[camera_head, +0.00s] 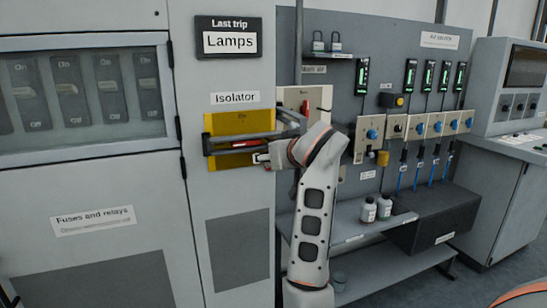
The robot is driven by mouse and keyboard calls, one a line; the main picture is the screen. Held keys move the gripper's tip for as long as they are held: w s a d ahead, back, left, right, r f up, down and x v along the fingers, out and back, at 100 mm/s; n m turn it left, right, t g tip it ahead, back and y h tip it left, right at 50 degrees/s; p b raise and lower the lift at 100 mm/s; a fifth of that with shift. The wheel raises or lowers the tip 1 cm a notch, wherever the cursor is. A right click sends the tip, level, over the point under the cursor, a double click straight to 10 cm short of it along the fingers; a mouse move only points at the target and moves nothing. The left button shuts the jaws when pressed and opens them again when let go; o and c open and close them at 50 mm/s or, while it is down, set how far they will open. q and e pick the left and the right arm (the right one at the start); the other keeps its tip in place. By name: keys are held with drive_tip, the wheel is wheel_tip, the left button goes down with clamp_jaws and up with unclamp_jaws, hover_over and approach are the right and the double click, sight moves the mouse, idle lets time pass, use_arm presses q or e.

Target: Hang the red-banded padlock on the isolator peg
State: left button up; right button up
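The isolator (226,122) is a yellow plate on the grey cabinet under the "Isolator" label. My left gripper (258,150) is in front of it, reached in from the right, with dark bars across the plate. A small red piece (245,143) shows between the bars. I cannot tell whether it is the padlock's red band or part of the isolator. A pale piece shows just below it. The peg cannot be made out behind the gripper. Two grey padlocks (318,42) (335,42) stand on a small shelf at the top; no red band is visible on them. My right gripper is out of view.
A grey board right of my arm carries several sockets with blue knobs (372,134) and hanging blue-tipped leads. Two white bottles (368,210) (384,207) stand on a grey shelf (345,226) beside a dark box (430,218). A console (500,170) stands at the right.

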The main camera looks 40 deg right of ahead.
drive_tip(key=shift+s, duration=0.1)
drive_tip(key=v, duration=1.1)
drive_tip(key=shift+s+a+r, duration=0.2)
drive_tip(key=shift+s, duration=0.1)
